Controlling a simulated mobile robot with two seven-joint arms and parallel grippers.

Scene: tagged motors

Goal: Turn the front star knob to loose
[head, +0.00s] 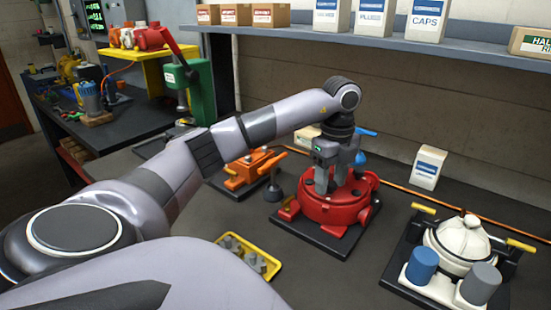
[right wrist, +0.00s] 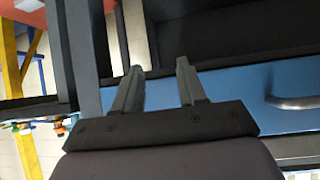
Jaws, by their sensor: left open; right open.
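A round red housing (head: 310,205) stands on a dark base plate on the bench, in the middle right of the head view. My left gripper (head: 334,186) points down over its top, fingers apart. The fingers reach close to the red top; I cannot tell whether they touch it. A blue part (head: 361,158) shows just behind the gripper. I cannot make out a star knob for certain; the gripper covers part of the housing's top. My right gripper (right wrist: 158,80) shows in the right wrist view, open and empty, away from the housing.
An orange device (head: 246,168) with a T-shaped handle stands left of the housing. A yellow tray (head: 226,241) of grey parts lies in front. A white pot-like unit (head: 458,244) with blue and grey cylinders stands right. A white box (head: 429,167) stands behind. A shelf (head: 400,44) runs above.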

